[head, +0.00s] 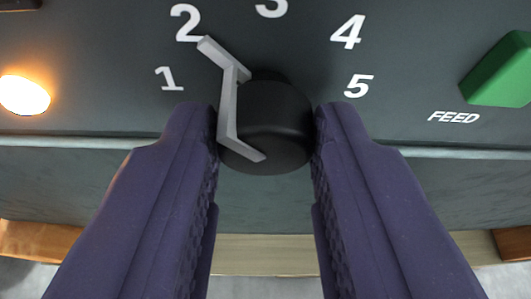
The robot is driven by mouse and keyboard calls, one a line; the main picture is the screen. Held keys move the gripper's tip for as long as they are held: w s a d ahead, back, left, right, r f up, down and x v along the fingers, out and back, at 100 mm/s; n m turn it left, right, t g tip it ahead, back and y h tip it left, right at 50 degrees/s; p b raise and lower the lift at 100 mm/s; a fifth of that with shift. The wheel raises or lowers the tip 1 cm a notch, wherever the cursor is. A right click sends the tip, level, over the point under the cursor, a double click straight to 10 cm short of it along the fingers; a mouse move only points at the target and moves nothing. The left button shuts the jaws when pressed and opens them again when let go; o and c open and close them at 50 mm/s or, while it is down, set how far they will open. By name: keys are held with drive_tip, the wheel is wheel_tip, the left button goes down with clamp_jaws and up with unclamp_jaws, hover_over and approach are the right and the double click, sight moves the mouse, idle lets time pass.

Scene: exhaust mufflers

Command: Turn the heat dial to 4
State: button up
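The heat dial (278,128) is a round black knob on a dark panel, with a bent grey pointer (230,100) attached. The white numbers 1 to 5 arc around it. The pointer's upper tip lies just below and right of the 2. The 4 (347,31) stands up and to the right of the dial. My gripper (266,140) has its two purple fingers on either side of the knob, touching or nearly touching it. The pointer's lower part runs beside the left fingertip. The knob's lower side shows between the fingers.
A lit orange-white lamp (23,95) is at the left of the panel. A green button (501,72) above the word FEED (454,117) is at the right. A pale ledge edge runs across below the numbers, with a wooden strip (265,255) lower down.

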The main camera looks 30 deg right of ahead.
drive_tip(key=shift+c, duration=0.6)
drive_tip(key=shift+r+p, duration=0.1)
drive_tip(key=shift+p, duration=0.25)
drive_tip(key=shift+r+m+p, duration=0.15)
drive_tip(key=shift+m+p, duration=0.25)
drive_tip(key=shift+p, duration=0.3)
drive_tip(key=shift+m+y+p, duration=0.4)
drive_tip(key=shift+y+p, duration=0.1)
drive_tip(key=shift+p, duration=0.15)
drive_tip(key=m, duration=0.1)
drive_tip(key=m+t+y, duration=0.1)
drive_tip(key=shift+s+d+f+m+y, duration=0.1)
drive_tip(key=shift+d+f+m+y, duration=0.1)
drive_tip(key=shift+f+m+y, duration=0.15)
drive_tip(key=m, duration=0.1)
drive_tip(key=m+t+y+b, duration=0.1)
drive_tip(key=m+y, duration=0.1)
drive_tip(key=m, duration=0.1)
drive_tip(key=shift+d+f+t, duration=0.1)
drive_tip(key=shift+f+t, duration=0.15)
drive_tip(key=shift+t, duration=0.15)
drive_tip(key=m+b, duration=0.1)
drive_tip(key=m+t+b, duration=0.1)
drive_tip(key=m+b, duration=0.1)
drive_tip(key=shift+s+f+m+t+y, duration=0.1)
drive_tip(key=shift+m+t+y, duration=0.15)
drive_tip(key=shift+t+y, duration=0.1)
